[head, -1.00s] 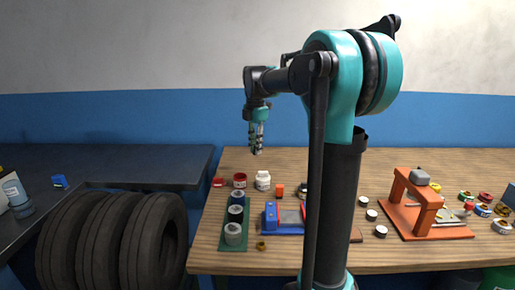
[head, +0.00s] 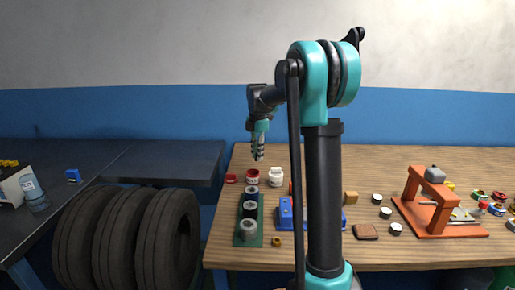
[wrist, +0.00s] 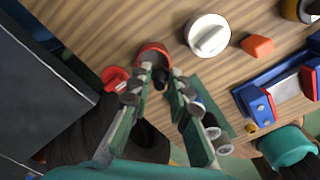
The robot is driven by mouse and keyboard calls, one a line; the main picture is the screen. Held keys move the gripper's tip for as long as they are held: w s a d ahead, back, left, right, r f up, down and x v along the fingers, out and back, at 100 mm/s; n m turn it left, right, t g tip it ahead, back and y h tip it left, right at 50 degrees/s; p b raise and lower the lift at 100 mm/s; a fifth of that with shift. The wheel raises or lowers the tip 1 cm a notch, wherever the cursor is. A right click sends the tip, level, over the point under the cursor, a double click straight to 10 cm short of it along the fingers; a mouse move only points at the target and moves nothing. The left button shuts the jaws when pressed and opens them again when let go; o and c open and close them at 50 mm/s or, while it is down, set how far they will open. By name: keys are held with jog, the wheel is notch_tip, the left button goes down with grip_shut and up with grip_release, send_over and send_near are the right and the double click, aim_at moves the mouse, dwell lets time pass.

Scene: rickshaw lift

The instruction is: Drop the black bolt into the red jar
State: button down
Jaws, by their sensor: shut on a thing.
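The red jar (head: 252,177) stands open at the back left of the wooden bench. It also shows in the wrist view (wrist: 152,50), just beyond my fingertips. My gripper (head: 258,157) points down above the jar, slightly to its right in the head view. In the wrist view my gripper (wrist: 160,82) is shut on the small dark black bolt (wrist: 160,77), which is partly hidden between the fingertips. The bolt overlaps the near part of the jar's opening in that view. Its exact height above the rim is hard to tell.
A green tray (head: 241,240) with several cylinders lies in front. A blue vise (head: 285,214) and an orange press (head: 443,232) are further right.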

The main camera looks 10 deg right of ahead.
jog(key=shift+f, duration=0.5)
jog(key=c, duration=1.3)
grip_release()
jog(key=shift+c, duration=0.2)
notch_tip(320, 180, up, 12)
jog(key=shift+s, duration=0.15)
